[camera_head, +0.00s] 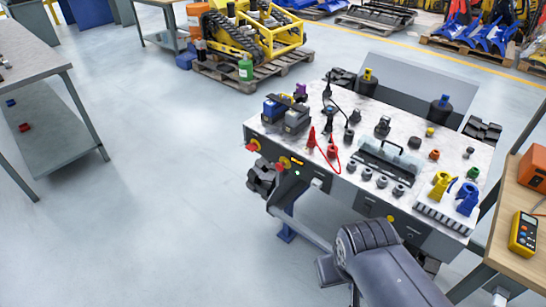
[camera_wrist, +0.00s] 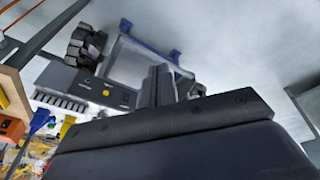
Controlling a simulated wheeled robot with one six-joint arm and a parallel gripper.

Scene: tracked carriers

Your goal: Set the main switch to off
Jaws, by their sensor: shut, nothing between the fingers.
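Contact is unclear.
The carrier's top holds a red cable (camera_head: 325,150), grey battery-like blocks (camera_head: 296,118) and yellow and blue connectors (camera_head: 467,197). A black track (camera_head: 262,178) is at its left end. A wooden bench (camera_head: 515,240) stands right.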

